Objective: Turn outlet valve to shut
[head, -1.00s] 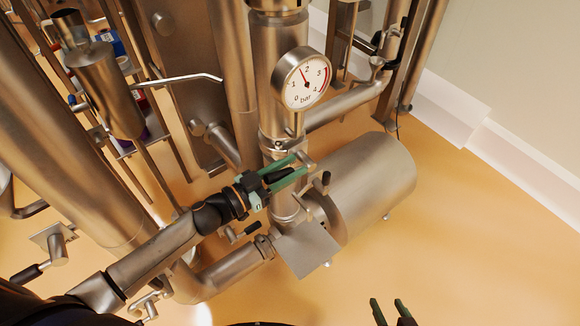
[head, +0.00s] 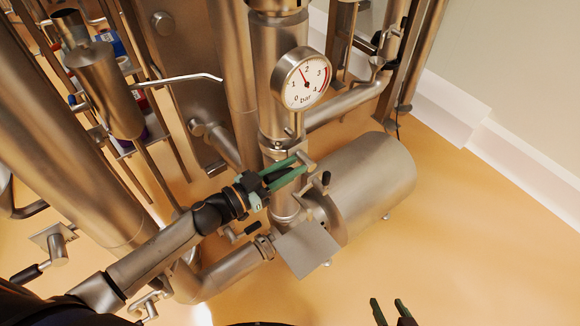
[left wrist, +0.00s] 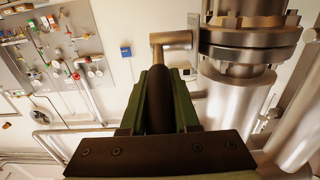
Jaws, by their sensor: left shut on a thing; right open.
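My left gripper (head: 288,172) is shut on the black grip of the valve handle. In the left wrist view the dark grip (left wrist: 160,100) lies lengthwise between the green fingers. A bent metal stem (left wrist: 172,38) leads from its far end to the right, towards a flanged steel pipe (left wrist: 238,45). In the head view the fingers hide most of the grip, and the valve body is partly hidden behind them. My right gripper (head: 391,310) is open and empty at the bottom edge, well away from the valve.
A pressure gauge (head: 302,80) stands above the handle. A steel cylinder (head: 370,180) with a small black knob (head: 326,178) lies just right of my left gripper. A flat metal plate (head: 307,249) and a low pipe (head: 225,274) are below. Open floor (head: 480,240) lies to the right.

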